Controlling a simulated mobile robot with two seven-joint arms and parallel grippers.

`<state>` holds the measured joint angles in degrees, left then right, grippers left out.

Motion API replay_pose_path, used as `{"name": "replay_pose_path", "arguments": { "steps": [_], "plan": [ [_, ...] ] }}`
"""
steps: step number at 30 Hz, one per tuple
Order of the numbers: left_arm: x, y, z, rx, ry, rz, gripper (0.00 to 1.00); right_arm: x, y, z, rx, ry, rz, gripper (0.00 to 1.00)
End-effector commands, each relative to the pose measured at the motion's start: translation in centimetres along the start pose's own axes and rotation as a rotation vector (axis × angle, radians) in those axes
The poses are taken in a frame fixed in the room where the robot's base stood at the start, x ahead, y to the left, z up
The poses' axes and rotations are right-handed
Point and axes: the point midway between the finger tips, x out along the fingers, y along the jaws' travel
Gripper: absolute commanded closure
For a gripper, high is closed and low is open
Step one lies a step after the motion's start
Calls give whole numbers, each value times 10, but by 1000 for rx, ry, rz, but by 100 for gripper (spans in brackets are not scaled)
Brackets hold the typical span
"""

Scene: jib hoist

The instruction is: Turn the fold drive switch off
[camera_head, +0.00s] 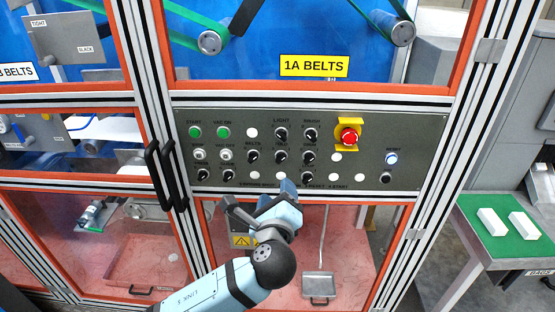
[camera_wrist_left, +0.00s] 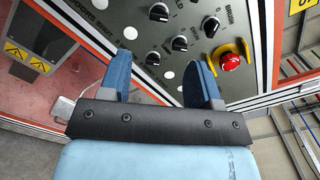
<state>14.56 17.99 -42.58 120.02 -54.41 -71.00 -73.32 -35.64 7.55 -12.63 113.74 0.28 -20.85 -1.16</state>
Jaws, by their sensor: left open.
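The fold drive switch (camera_head: 281,156) is a small black rotary knob under a FOLD label, in the middle of the grey control panel (camera_head: 400,125). In the left wrist view, a black knob below a partly cut-off "LD" label matches it (camera_wrist_left: 159,12), near the top edge. Which way its pointer is set is too small to tell. My left gripper (camera_head: 277,193) is in front of the panel's lower edge, below the switch and apart from it. Its blue fingers (camera_wrist_left: 160,75) are spread with nothing between them.
Similar knobs surround the switch, including the brush knob (camera_head: 310,134). A red emergency stop (camera_head: 348,137) with a yellow surround is to the right. Black door handles (camera_head: 165,175) stand out left of the panel. A table with a green top (camera_head: 490,240) is at right.

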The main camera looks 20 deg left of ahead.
Motion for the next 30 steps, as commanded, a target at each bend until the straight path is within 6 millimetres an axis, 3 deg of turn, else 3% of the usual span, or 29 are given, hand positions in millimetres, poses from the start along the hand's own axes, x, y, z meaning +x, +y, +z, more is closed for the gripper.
{"name": "replay_pose_path", "arguments": {
  "steps": [9,15,21,30],
  "plan": [
    [68,-2,3,0,-1,2,43,-11,0,-12,1,-2,4,57],
    [103,-1,2,-1,1,1,43,-15,3,-18,0,0,9,57],
    [120,0,0,-2,2,1,43,-16,4,-20,0,1,12,57],
    [123,1,0,-3,3,1,43,-16,5,-20,0,1,14,57]
  ]
}}
